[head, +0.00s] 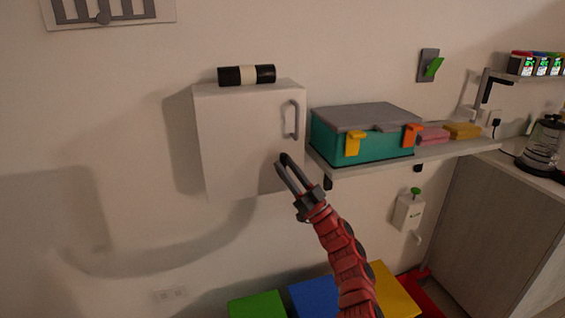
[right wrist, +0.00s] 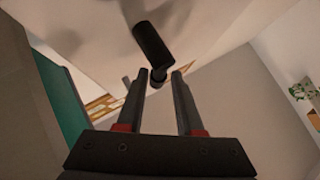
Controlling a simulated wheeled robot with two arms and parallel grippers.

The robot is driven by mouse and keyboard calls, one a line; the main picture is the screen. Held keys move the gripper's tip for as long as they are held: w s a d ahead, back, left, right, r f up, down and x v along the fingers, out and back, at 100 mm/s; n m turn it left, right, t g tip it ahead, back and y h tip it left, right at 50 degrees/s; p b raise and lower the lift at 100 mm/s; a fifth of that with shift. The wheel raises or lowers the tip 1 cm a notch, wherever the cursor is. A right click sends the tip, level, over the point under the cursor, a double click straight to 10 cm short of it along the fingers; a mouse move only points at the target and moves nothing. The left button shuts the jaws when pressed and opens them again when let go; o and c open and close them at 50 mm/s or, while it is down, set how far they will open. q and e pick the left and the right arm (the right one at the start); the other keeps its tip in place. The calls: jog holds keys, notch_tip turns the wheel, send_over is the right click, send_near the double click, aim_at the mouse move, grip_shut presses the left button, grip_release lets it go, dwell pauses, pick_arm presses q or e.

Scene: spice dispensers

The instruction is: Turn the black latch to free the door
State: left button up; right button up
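A white wall cabinet (head: 240,140) has a closed door with a grey vertical handle (head: 291,120) at its right. In the right wrist view, the black latch (right wrist: 153,45) is a dark cylinder on a short stem, just beyond and between my fingertips. In the head view I cannot make out the latch apart from my gripper. My right gripper (head: 283,172) is in front of the cabinet door's lower right, below the handle. Its two fingers (right wrist: 158,76) are apart on either side of the latch's stem end; I cannot tell whether they touch it. My left gripper is not in view.
A teal box (head: 340,147) with grey lid and yellow and orange clasps sits on a shelf (head: 455,147) close right of the cabinet. A black and cream roll (head: 247,75) lies on the cabinet top. Coloured blocks (head: 313,295) are below.

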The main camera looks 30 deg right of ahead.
jog(key=v, duration=1.5)
jog(key=shift+f, duration=0.15)
jog(key=shift+a, duration=0.1)
